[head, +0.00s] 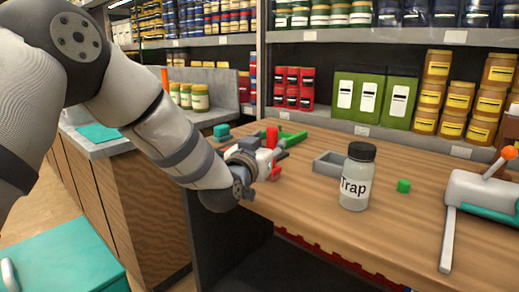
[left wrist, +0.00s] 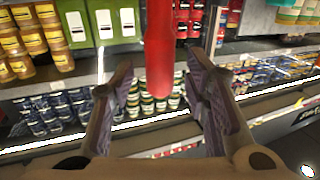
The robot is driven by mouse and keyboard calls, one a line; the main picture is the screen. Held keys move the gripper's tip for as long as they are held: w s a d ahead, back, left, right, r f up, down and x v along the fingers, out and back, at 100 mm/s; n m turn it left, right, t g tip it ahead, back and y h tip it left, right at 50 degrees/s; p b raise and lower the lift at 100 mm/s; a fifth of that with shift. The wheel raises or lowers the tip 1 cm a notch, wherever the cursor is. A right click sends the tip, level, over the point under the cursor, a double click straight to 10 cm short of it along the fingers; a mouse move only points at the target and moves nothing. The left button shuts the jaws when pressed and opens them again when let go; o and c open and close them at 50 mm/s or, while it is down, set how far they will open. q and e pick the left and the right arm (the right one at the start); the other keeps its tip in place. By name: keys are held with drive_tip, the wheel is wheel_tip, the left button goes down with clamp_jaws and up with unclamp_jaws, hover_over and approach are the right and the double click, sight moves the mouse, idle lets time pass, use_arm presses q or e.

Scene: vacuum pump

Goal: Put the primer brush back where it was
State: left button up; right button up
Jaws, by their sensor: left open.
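A red rounded, handle-like thing (head: 272,137) stands up at my left gripper (head: 276,158) over the worktop. It may be the primer brush, but its bristles do not show. In the left wrist view, a red cylinder (left wrist: 158,48) comes in from the top, between the two fingers of my left gripper (left wrist: 160,90). The fingers are open, with a gap on each side of it. Another red part (head: 276,173) shows just below the gripper in the head view. My arm and hand hide part of this area. My right gripper is not in view.
The wooden worktop (head: 310,205) holds a grey tray (head: 328,164), a dark-capped jar marked "Trap" (head: 355,188), a green cube (head: 403,186) and a grey device with an orange-tipped lever (head: 485,195). A green bar (head: 292,138) lies behind my gripper. Stocked shelves (head: 400,37) stand behind.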

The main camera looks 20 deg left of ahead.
use_arm(q)
drive_tip(key=s+p, duration=0.1)
drive_tip(key=s, duration=0.8)
drive_tip(key=s+f+g, duration=0.1)
drive_tip(key=f, duration=0.3)
drive_tip(key=s+f+g, duration=0.1)
drive_tip(key=f, duration=0.2)
drive_tip(key=s+f+g, duration=0.1)
drive_tip(key=f, duration=0.3)
drive_tip(key=shift+s+f, duration=0.35)
drive_tip(key=shift+s, duration=0.05)
drive_tip(key=s+a+f+g, duration=0.1)
drive_tip(key=s+f+g, duration=0.9)
drive_tip(key=s+f, duration=1.3)
drive_tip(key=s+a+f+g, duration=0.1)
drive_tip(key=s+f+g, duration=0.1)
drive_tip(key=s, duration=0.9)
drive_tip(key=s+a+f+g, duration=0.1)
drive_tip(key=s+g, duration=0.4)
drive_tip(key=s, duration=0.6)
drive_tip(key=shift+f+n+y, duration=0.3)
drive_tip(key=shift+f+n, duration=0.1)
drive_tip(key=shift+f, duration=0.2)
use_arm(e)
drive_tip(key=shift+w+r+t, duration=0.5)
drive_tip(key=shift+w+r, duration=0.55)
